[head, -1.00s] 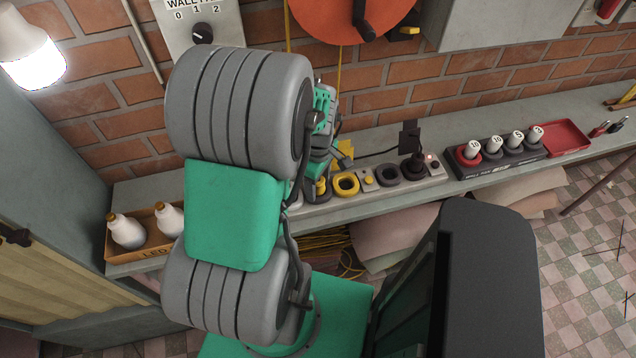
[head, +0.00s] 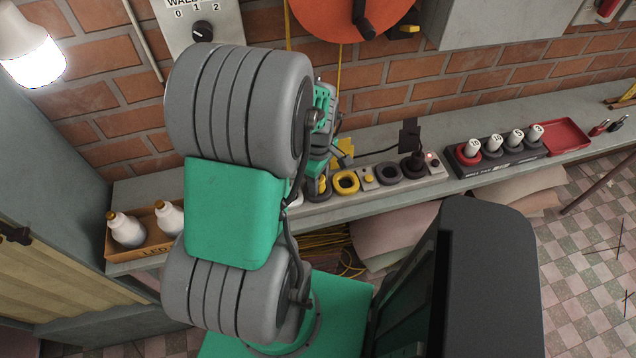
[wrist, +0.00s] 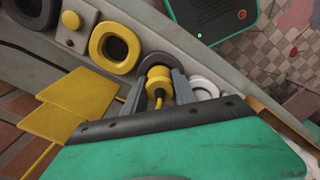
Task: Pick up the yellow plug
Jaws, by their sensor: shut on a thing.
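The yellow plug (wrist: 157,84) is round with a yellow cord trailing from its back. In the wrist view my gripper (wrist: 158,80) has one grey finger on each side of it and is shut on it. The plug's front end is at a dark grey ring socket (wrist: 152,60); I cannot tell whether it is still seated in it. In the head view a little of the plug (head: 321,184) shows beside my arm, which hides most of my gripper.
A yellow ring socket (head: 345,182), a dark ring and a black plug (head: 413,165) line the strip to the right. A white ring (wrist: 205,86) is close beside my gripper. Yellow plates (wrist: 78,104) stand near it. The brick wall is behind the shelf.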

